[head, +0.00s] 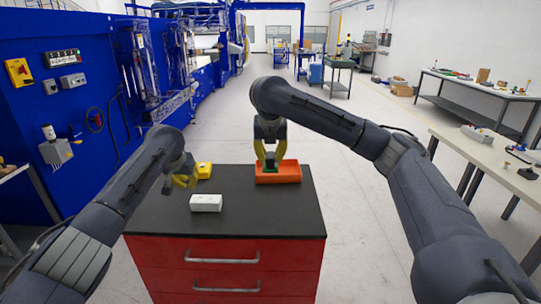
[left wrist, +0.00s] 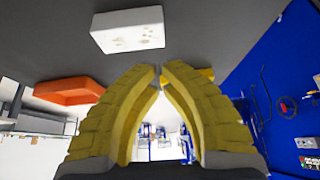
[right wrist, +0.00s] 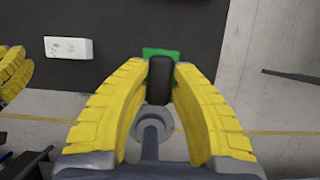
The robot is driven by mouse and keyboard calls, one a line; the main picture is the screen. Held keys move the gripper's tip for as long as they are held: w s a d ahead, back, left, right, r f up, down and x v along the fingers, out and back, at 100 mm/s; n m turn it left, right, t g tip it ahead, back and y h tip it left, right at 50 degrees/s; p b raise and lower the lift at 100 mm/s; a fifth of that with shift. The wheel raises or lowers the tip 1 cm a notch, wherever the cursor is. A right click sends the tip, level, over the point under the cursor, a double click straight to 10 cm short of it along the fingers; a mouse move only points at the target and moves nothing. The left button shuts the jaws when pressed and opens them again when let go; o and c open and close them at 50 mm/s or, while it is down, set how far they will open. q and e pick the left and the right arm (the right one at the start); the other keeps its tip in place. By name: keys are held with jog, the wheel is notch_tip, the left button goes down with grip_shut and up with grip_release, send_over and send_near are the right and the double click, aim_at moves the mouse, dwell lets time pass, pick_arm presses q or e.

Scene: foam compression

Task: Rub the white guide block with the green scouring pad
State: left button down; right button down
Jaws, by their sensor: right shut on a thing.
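The white guide block (head: 205,203) lies on the black tabletop, left of centre. It shows in the left wrist view (left wrist: 128,28) with brownish marks on its face, and in the right wrist view (right wrist: 68,47). My right gripper (head: 270,162) is shut on the dark handle (right wrist: 160,80) of the green scouring pad (right wrist: 160,52). The pad (head: 270,169) is at the orange tray; I cannot tell whether it touches the tray. My left gripper (head: 183,180) is empty, its fingertips (left wrist: 160,68) nearly meeting, above the table to the upper left of the block.
The orange tray (head: 290,178) sits at the back right of the black-topped, red drawer cabinet (head: 265,221). It also shows in the left wrist view (left wrist: 70,97). A yellow object (head: 204,170) stands at the back left, near my left gripper. The tabletop's front right is clear.

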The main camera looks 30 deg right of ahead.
aim_at(197, 201)
pick_arm(q)
jog(key=shift+s+d+f, duration=0.25)
jog(key=shift+s+d, duration=0.15)
jog(key=shift+d, duration=0.15)
jog(key=shift+f, duration=2.4)
jog(key=shift+f, duration=1.3)
jog(key=shift+r, duration=3)
